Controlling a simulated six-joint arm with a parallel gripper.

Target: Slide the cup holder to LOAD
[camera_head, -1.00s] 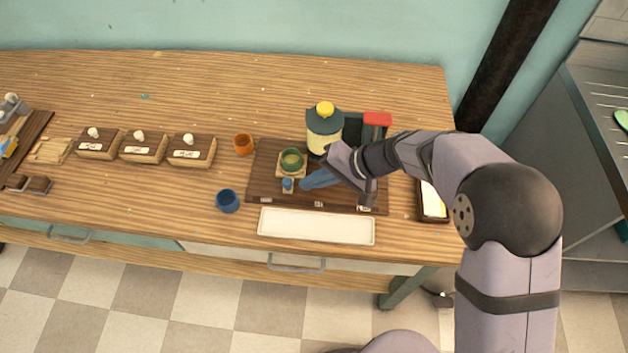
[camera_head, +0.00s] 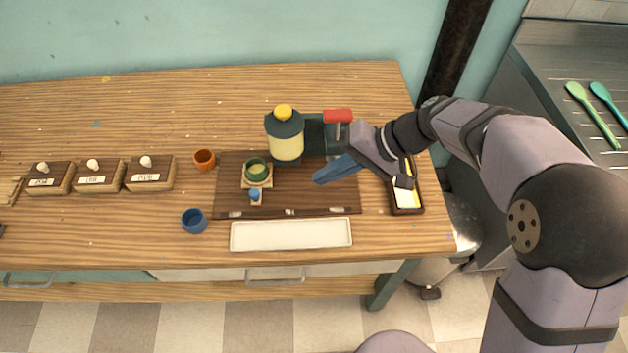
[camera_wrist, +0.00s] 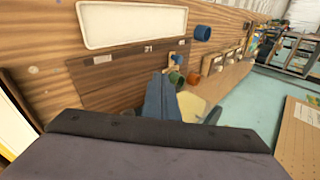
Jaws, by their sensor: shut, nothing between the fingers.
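The cup holder (camera_head: 268,184) is a small light-wood square on the dark board (camera_head: 228,170). It carries a green cup (camera_head: 257,168), and a blue knob (camera_head: 255,195) stands at its front. The holder sits left of the yellow dispenser (camera_head: 286,147), between the left and middle front-edge labels, whose words are too small to read. My gripper (camera_head: 316,180) has blue fingers that are shut and empty. They hang over the board to the right of the knob, clear of it. In the wrist view the fingers (camera_wrist: 160,80) point toward the holder, with the knob (camera_wrist: 172,60) just beyond.
A white tray (camera_head: 240,238) lies in front of the board. A blue cup (camera_head: 194,221) and an orange cup (camera_head: 204,160) stand to its left. The dispenser has a red handle (camera_head: 338,115). A dark box (camera_head: 408,208) stands at the right, under my arm.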

